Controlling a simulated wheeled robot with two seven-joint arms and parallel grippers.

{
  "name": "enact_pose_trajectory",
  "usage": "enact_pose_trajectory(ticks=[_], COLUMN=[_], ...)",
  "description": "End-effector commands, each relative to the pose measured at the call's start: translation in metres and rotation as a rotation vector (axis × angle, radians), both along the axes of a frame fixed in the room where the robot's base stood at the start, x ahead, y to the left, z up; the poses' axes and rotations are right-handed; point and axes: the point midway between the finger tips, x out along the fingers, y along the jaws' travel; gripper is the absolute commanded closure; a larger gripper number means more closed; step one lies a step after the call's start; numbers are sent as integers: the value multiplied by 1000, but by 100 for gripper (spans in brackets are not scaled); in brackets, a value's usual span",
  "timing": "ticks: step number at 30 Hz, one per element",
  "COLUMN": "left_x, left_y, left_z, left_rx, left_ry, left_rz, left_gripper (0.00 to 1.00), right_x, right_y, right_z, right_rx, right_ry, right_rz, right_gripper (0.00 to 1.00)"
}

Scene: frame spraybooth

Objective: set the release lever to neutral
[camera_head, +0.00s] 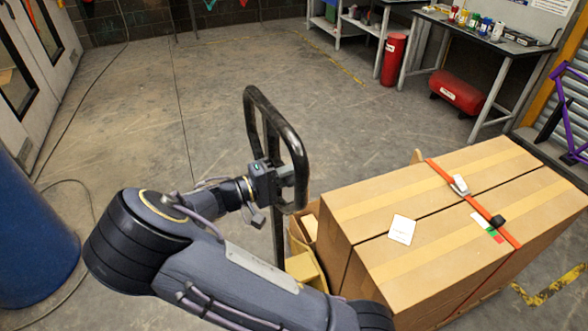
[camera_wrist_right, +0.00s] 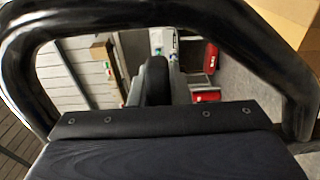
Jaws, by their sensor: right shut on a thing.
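A black looped handle (camera_head: 300,150) stands upright on a dark post (camera_head: 279,240) beside the cardboard boxes. My right gripper (camera_head: 284,174) reaches the lower part of the loop from the left and is shut on a part of it. In the right wrist view the loop (camera_wrist_right: 160,12) arches over the dark gripper body, and a dark rounded piece (camera_wrist_right: 155,80) stands inside it. The fingertips are hidden. I cannot tell the release lever apart from the handle, nor its setting. My left gripper is not in view.
Large cardboard boxes (camera_head: 370,200), strapped in orange, stand right of the post. A blue drum (camera_head: 30,245) is at the left. A workbench (camera_head: 480,32), a red extinguisher (camera_head: 393,58) and a red tank (camera_head: 456,90) are at the back right. The floor behind the handle is clear.

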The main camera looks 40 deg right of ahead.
Motion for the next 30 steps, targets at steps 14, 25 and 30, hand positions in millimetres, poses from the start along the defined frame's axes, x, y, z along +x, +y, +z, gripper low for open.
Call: enact_pose_trajectory(ticks=[14,25,30], left_x=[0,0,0], left_y=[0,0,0], left_z=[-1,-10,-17], left_rx=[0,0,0], left_ry=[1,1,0], left_rz=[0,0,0], left_gripper=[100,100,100], right_x=[0,7,13], right_y=[0,25,54], right_z=[-1,-3,-3], right_rx=[-2,-2,-1], right_ry=[-4,-7,-5], right_rz=[1,6,5], right_gripper=[62,62,62])
